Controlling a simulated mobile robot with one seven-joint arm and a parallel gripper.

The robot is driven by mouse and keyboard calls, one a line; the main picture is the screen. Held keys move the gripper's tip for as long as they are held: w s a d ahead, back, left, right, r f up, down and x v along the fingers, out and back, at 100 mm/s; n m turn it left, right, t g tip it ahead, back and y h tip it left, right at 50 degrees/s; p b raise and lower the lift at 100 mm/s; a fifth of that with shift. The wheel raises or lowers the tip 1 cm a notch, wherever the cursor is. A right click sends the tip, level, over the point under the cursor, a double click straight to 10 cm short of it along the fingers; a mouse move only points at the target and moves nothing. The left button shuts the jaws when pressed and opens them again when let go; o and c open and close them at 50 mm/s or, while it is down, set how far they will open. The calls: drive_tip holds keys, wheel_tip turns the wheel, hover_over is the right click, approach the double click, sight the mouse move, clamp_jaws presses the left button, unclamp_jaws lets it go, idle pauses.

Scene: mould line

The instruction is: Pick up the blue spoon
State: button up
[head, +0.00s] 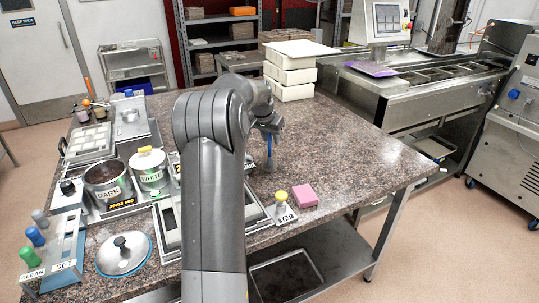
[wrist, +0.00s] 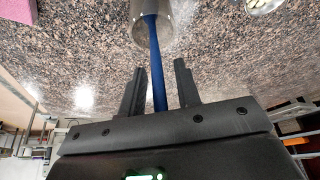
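The blue spoon (head: 269,146) shows in the head view as a thin upright blue handle below my gripper (head: 270,124). In the wrist view, the blue handle (wrist: 160,90) runs between the two dark fingers of my gripper (wrist: 160,83). A gap shows on each side of the handle, so the gripper is open and not holding it. My arm hides part of the counter in the head view.
A pink block (head: 304,196) and a yellow-topped item (head: 282,198) stand at the front right. DARK (head: 106,186) and WHITE (head: 150,173) pots stand left of my arm. White stacked boxes (head: 290,72) stand at the back. The counter's right side (head: 350,150) is clear.

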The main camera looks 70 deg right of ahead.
clamp_jaws()
idle(0.4)
